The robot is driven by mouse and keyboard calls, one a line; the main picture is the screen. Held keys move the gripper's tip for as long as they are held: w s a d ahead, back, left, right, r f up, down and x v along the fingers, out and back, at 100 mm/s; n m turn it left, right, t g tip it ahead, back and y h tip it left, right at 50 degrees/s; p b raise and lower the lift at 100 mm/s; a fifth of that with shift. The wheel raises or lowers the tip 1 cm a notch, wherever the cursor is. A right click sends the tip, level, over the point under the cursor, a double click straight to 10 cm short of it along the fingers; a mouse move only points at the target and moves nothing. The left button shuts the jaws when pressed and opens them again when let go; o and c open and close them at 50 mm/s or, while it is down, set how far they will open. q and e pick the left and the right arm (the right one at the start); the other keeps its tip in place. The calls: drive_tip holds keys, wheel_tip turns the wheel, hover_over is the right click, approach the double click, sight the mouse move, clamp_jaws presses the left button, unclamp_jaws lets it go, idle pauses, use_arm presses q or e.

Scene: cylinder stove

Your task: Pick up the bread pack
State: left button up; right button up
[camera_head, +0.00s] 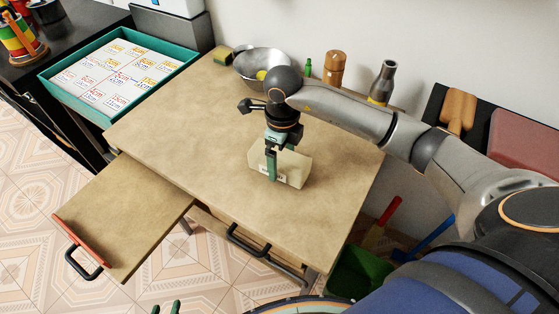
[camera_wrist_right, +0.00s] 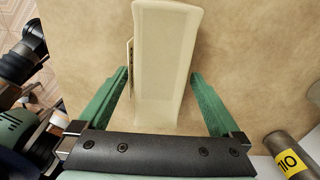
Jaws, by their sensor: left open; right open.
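The bread pack (camera_head: 292,169) is a pale cream block lying on the wooden table. My right gripper (camera_head: 271,165) points down over it, with one green finger in front of its near side. In the right wrist view the pack (camera_wrist_right: 165,55) lies between the two open fingers of my right gripper (camera_wrist_right: 159,76), with a visible gap on each side. Only the tips of my left gripper (camera_head: 166,307) show at the bottom edge of the head view; they are apart, with nothing seen between them.
The wooden table (camera_head: 190,130) is mostly bare around the pack. A metal bowl (camera_head: 262,65), a wooden mill (camera_head: 334,68) and a steel bottle (camera_head: 382,82) stand along the back. A pulled-out board (camera_head: 125,215) juts out front left. A green bin (camera_head: 362,275) stands below right.

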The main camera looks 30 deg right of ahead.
drive_tip(key=shift+f, duration=0.2)
drive_tip(key=c, duration=1.5)
drive_tip(key=shift+r, duration=0.15)
drive_tip(key=shift+c, duration=0.2)
